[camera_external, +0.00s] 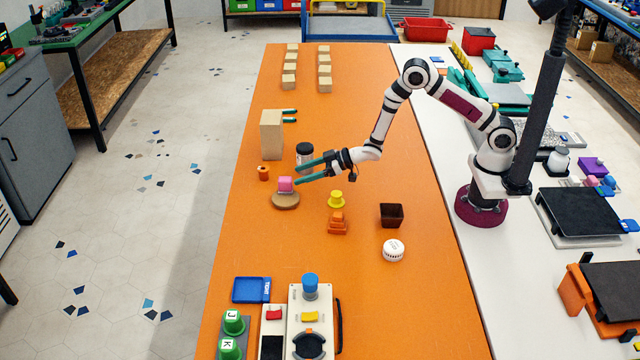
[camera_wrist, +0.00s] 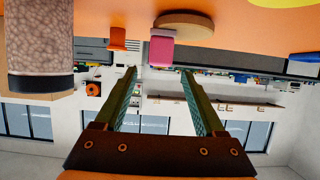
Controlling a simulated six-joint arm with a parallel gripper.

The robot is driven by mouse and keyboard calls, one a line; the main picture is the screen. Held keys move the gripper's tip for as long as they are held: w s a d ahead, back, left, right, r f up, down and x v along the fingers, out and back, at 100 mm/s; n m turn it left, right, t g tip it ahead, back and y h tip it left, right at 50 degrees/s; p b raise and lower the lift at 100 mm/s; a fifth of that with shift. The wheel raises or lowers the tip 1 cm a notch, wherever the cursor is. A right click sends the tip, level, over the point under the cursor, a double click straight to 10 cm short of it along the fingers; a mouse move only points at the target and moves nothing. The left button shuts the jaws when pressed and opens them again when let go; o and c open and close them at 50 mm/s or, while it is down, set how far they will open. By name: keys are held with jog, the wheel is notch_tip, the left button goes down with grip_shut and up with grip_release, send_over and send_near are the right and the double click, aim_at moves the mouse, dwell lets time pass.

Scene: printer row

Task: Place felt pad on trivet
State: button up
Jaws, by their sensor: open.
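A small pink block (camera_external: 285,184), which I take to be the felt pad, sits on a round tan wooden disc, the trivet (camera_external: 286,202), on the orange table. In the wrist view, which is upside down, the pink block (camera_wrist: 161,49) shows against the trivet (camera_wrist: 184,21). It appears to rest on it. My gripper (camera_external: 298,174) is open beside the block, with its two green fingers pointing left. In the wrist view my gripper (camera_wrist: 160,72) has the block in line with the gap between its fingertips. No finger clearly touches the block.
A dark-capped jar (camera_external: 305,156) stands close behind my gripper. An orange spool (camera_external: 263,173) and a tall wooden block (camera_external: 272,136) with green prongs stand nearby. A yellow piece (camera_external: 336,199), an orange stacked piece (camera_external: 338,223) and a brown cup (camera_external: 391,215) lie to the right.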

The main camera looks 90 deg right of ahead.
jog(key=s+a+r+m+g+h, duration=0.1)
jog(key=s+r+g, duration=0.1)
jog(key=s+r, duration=0.35)
jog(key=s+r+m+g, duration=0.1)
jog(key=s+r+g, duration=0.2)
jog(key=s, duration=0.5)
jog(key=s+a+r+m+g+y, duration=0.1)
jog(key=s+a+r+g, duration=0.1)
jog(key=s, duration=0.8)
jog(key=s+a+r+m+g+y, duration=0.1)
jog(key=s+a+g, duration=0.3)
jog(key=s, duration=0.6)
jog(key=s+a+r+m+g, duration=0.1)
jog(key=s+a+r, duration=0.3)
jog(key=s, duration=0.6)
jog(key=shift+a+m+g+y, duration=0.3)
jog(key=shift+g+y, duration=0.1)
jog(key=shift+g, duration=0.5)
